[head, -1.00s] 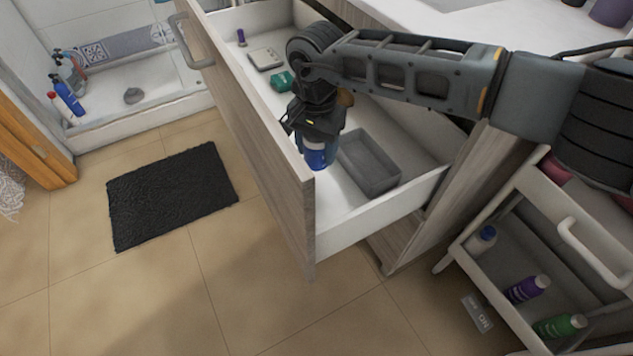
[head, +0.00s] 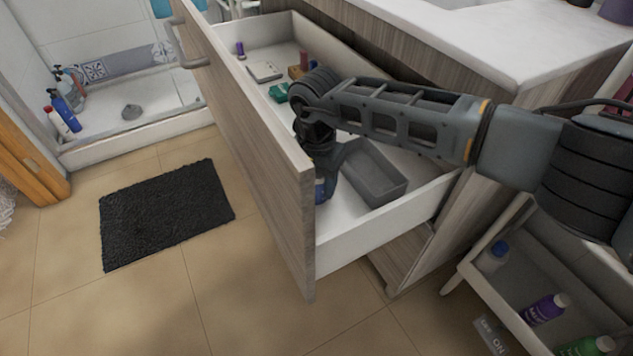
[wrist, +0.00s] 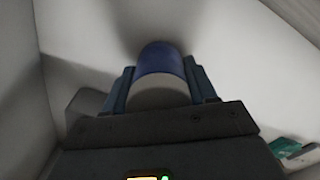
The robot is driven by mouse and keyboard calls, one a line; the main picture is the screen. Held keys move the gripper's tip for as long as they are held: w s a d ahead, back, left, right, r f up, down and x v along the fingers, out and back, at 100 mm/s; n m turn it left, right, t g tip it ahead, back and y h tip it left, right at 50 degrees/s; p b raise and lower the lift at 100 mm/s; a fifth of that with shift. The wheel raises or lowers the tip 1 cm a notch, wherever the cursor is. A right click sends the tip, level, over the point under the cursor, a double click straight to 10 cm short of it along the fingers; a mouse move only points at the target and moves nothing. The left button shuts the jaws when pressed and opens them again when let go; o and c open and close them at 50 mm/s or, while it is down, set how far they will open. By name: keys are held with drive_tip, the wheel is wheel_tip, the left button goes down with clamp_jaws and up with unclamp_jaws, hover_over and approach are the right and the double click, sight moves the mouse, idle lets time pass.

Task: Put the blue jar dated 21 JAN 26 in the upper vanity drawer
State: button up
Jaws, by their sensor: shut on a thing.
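The upper vanity drawer (head: 345,243) is pulled open in the head view. My gripper (head: 322,178) reaches down inside it, close behind the drawer front. In the wrist view my gripper (wrist: 162,95) is shut on a blue jar (wrist: 160,60) with a pale grey end facing the camera. The jar is between the fingers, with the white drawer interior around it. In the head view only a small blue part of the jar (head: 320,192) shows beside the drawer front. No date is readable. I cannot tell whether the jar touches the drawer floor.
A grey tray (head: 405,186) lies in the drawer just right of my gripper. A green item (head: 278,93), a pale flat box (head: 264,71) and a purple bottle (head: 240,50) lie farther back. A cart (head: 470,277) with bottles stands at the right.

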drive_tip(key=shift+f, duration=0.15)
drive_tip(key=o, duration=1.2)
wheel_tip(320, 180, up, 12)
drive_tip(key=p, duration=0.8)
drive_tip(key=shift+p, duration=0.4)
